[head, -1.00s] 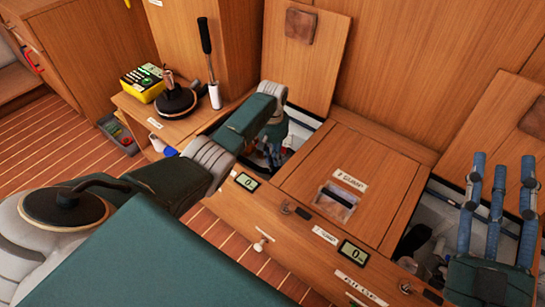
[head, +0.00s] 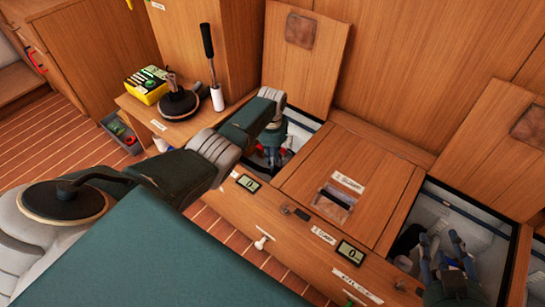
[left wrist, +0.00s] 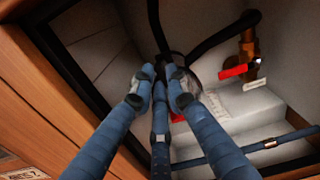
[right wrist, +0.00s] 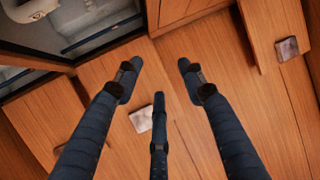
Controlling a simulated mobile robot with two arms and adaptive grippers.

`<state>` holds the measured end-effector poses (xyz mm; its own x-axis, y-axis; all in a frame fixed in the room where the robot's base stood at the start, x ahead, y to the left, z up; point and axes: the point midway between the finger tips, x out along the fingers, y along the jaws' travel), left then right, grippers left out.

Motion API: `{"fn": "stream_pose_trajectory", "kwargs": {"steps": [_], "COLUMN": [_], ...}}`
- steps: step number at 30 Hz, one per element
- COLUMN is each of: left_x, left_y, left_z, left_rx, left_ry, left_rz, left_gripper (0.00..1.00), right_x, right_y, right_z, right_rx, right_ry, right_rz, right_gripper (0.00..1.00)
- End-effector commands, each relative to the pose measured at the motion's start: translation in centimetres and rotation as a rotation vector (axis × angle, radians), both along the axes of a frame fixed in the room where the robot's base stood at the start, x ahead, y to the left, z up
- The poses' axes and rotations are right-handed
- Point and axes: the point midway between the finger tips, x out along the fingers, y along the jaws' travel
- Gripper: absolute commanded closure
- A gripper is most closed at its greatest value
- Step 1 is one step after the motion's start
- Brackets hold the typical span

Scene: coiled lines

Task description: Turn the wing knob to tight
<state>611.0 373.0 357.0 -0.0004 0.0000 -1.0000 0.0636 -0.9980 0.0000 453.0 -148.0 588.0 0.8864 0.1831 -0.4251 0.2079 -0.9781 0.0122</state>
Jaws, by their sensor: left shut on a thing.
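My left gripper (head: 270,155) reaches down into the left open locker. In the left wrist view its fingers (left wrist: 163,80) are closed together at a dark round fitting (left wrist: 208,68) with black hoses beside it. The wing knob is hidden between the fingertips, so its angle cannot be told. A red part (left wrist: 178,117) shows just below the fingertips. My right gripper (head: 440,243) is at the right open locker, and its fingers are spread and empty in the right wrist view (right wrist: 158,80).
A brass valve with a red handle (left wrist: 233,72) and a black hose (left wrist: 215,38) are close to the left fingers. The sump lid (head: 350,165) lies shut between the two lockers. A side shelf holds a yellow device (head: 147,85).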

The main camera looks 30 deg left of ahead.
Motion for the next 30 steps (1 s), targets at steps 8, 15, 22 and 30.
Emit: {"fn": "stream_pose_trajectory", "kwargs": {"steps": [8, 15, 22, 30], "left_x": [-0.1, -0.1, -0.2, -0.2], "left_y": [0.1, 0.2, 0.2, 0.2], "left_z": [0.0, 0.0, 0.0, 0.0], "left_rx": [-0.001, -0.001, -0.001, 0.0], "left_ry": [0.001, 0.0, 0.0, 0.0], "left_rz": [-0.223, -0.351, -0.408, -0.421], "left_gripper": [1.0, 1.0, 1.0, 1.0], "right_x": [-1.5, -2.1, -2.3, -2.4], "right_y": [-0.7, -1.0, -1.1, -1.1], "right_z": [-2.1, -2.9, -3.1, -3.2], "right_rx": [-0.026, -0.034, -0.038, -0.038], "right_ry": [0.106, 0.146, 0.159, 0.162], "right_rz": [-0.008, -0.011, -0.012, -0.012], "right_gripper": [0.6, 0.6, 0.6, 0.6]}}
